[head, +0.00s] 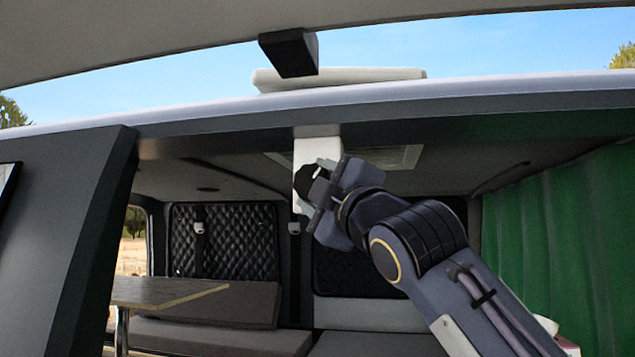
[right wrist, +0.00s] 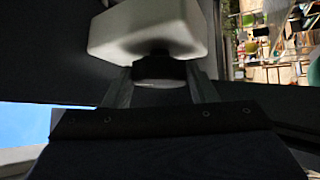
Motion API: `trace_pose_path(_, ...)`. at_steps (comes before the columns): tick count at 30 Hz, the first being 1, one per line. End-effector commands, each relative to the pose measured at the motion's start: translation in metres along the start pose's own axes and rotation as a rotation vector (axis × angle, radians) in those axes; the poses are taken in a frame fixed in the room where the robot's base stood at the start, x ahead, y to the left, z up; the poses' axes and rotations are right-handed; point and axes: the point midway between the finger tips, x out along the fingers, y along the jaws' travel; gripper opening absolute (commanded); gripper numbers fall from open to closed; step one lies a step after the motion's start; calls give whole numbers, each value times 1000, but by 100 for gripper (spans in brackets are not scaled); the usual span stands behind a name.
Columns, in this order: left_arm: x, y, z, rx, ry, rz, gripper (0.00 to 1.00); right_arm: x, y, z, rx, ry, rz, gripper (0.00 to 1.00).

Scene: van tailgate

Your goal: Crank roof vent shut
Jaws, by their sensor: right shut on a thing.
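The roof vent's pale lid (head: 340,77) shows above the van's roof edge; I cannot tell how wide any gap under it is. The vent's frame (head: 400,156) is set in the ceiling, partly behind my right arm. A white crank housing (head: 316,148) hangs below the roof edge, and shows large in the right wrist view (right wrist: 148,28). A black crank knob (head: 304,176) sticks out from it. My right gripper (head: 318,188) is shut on this knob, with a finger on each side of it in the right wrist view (right wrist: 160,72). My left gripper is out of view.
The roof edge (head: 400,103) runs just above my right gripper. A dark door panel (head: 75,230) stands at left and a green curtain (head: 570,240) hangs at right. A table (head: 165,291) and bench seats (head: 215,338) are inside below.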

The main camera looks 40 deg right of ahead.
Motion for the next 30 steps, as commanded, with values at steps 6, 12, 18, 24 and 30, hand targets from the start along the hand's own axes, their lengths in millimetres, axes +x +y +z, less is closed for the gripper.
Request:
trace_pose_path(6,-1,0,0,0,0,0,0,0,6,0,-128,16,-126,29)
trace_pose_path(12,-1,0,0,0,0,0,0,1,8,0,-228,27,-224,29)
trace_pose_path(18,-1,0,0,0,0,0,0,1,9,0,-291,34,-284,29)
trace_pose_path(24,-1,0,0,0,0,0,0,2,10,0,-327,38,-318,29)
trace_pose_path(30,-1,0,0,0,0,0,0,2,12,1,-341,38,-331,29)
